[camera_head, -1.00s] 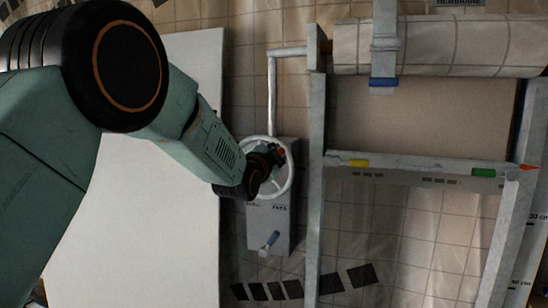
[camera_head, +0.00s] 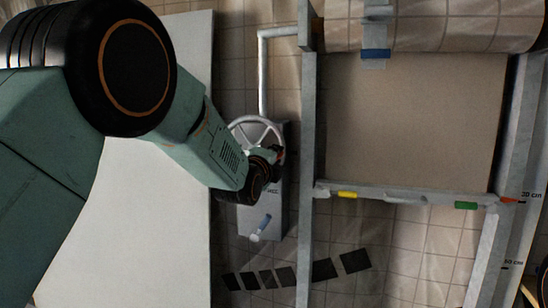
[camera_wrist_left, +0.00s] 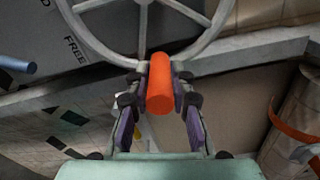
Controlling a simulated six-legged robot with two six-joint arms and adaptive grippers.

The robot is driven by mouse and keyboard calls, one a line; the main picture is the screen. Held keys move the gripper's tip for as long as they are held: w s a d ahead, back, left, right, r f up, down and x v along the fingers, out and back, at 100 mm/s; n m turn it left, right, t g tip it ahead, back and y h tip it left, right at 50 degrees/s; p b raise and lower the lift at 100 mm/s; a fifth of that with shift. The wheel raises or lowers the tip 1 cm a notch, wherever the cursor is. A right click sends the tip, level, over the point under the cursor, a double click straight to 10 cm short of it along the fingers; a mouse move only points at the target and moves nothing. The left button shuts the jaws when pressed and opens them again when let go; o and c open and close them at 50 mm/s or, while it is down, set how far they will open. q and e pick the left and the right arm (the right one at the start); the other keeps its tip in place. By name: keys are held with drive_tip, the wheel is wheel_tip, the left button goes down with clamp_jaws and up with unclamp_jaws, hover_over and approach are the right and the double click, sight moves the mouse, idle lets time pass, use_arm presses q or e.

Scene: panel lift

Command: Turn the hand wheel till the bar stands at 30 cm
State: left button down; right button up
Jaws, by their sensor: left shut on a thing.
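The hand wheel (camera_head: 256,122) is a pale spoked ring on a grey box (camera_head: 274,205). My left gripper (camera_head: 272,158) is shut on its orange-red handle, at the wheel's lower right. In the left wrist view the handle (camera_wrist_left: 160,85) sits between the two fingers (camera_wrist_left: 158,100). The bar (camera_head: 400,195) is a grey crosspiece with a yellow and a green mark. Its red pointer (camera_head: 509,200) stands at about the 30 cm label (camera_head: 531,195) on the scale, perhaps slightly below it. The fingertips are partly hidden in the head view. My right gripper is not in view.
A beige sheet (camera_head: 410,120) spans from the roll (camera_head: 450,30) to the bar, between grey posts (camera_head: 306,130). A lever with a blue grip (camera_head: 264,225) is on the box below the wheel. A white panel (camera_head: 150,230) stands at left. Dark squares (camera_head: 355,261) lie below.

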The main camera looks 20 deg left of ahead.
use_arm(q)
drive_tip(key=shift+f+m, duration=0.4)
drive_tip(key=shift+f, duration=0.05)
drive_tip(key=c, duration=1.6)
unclamp_jaws()
drive_tip(key=o, duration=0.4)
drive_tip(key=shift+s+r, duration=0.2)
drive_tip(key=shift+o, duration=0.2)
drive_tip(key=shift+w, duration=0.1)
drive_tip(key=s, duration=1.2)
drive_tip(key=shift+a, duration=0.2)
